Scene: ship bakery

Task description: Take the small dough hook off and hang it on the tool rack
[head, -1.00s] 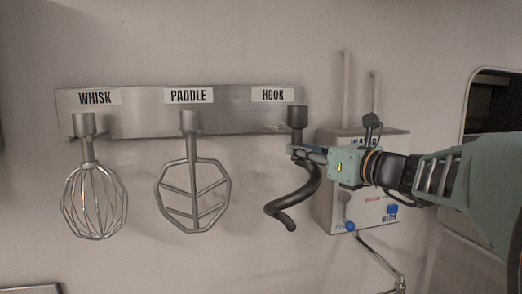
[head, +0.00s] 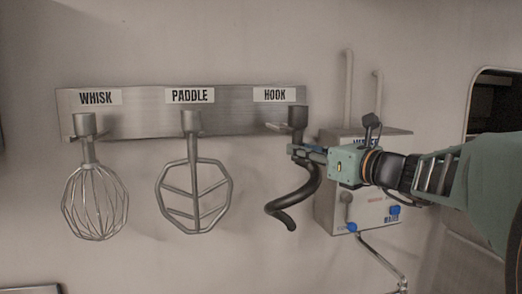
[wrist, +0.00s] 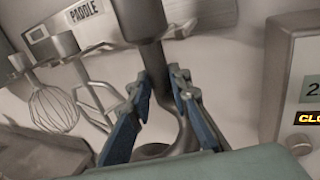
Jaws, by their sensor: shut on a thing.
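The dark dough hook (head: 292,206) hangs upright in my gripper (head: 304,152), its curl pointing down and left. My gripper is shut on its shank just below the thick collar. In the wrist view the hook's collar (wrist: 140,18) rises between the two blue fingers of my gripper (wrist: 160,95). The tool rack (head: 146,122) is a steel strip on the wall with WHISK, PADDLE and HOOK labels. The hook's collar is close to the right of the peg (head: 277,126) under the HOOK label (head: 275,95). I cannot tell whether they touch.
The whisk (head: 95,200) and the paddle (head: 193,195) hang on the rack's other places. A water unit (head: 350,205) with pipes is on the wall behind my gripper at the right. Bare wall lies below the rack between paddle and hook.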

